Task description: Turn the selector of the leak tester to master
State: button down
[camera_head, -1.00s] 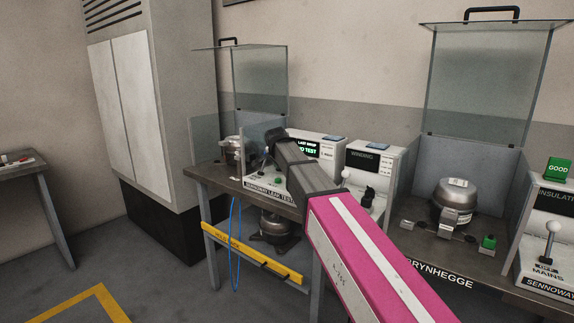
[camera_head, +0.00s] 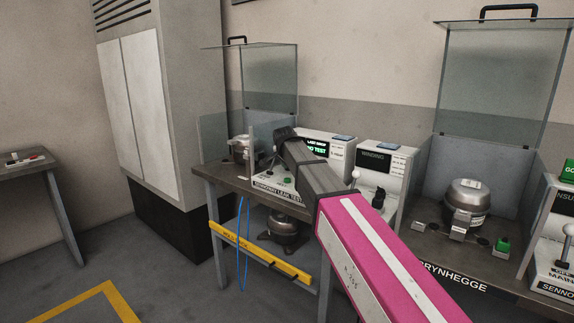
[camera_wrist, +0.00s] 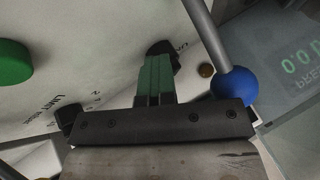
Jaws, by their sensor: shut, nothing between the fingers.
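The leak tester (camera_head: 277,193) is a white box on the left bench, labelled "SENNOWAY LEAK TEST". Its lit display (camera_head: 316,148) shows green text, partly hidden. My gripper (camera_head: 277,140) is over the tester and hides part of its panel. In the wrist view, my shut gripper (camera_wrist: 158,68) has its green fingers pointing down at the white panel (camera_wrist: 105,45). A small black part (camera_wrist: 161,47) is at the fingertips; I cannot tell whether it is the selector or whether they touch. A dark part (camera_wrist: 68,118) shows near the word "LIMIT".
A lever with a blue ball (camera_wrist: 235,85) stands close to the right of my fingers. A green button (camera_wrist: 14,62) is at the left. A compressor (camera_head: 240,148) sits beyond my arm, behind clear guards. The winding tester (camera_head: 377,172) stands right of the leak tester.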

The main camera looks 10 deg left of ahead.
jog(key=shift+w+a, duration=0.15)
jog(key=shift+a, duration=0.05)
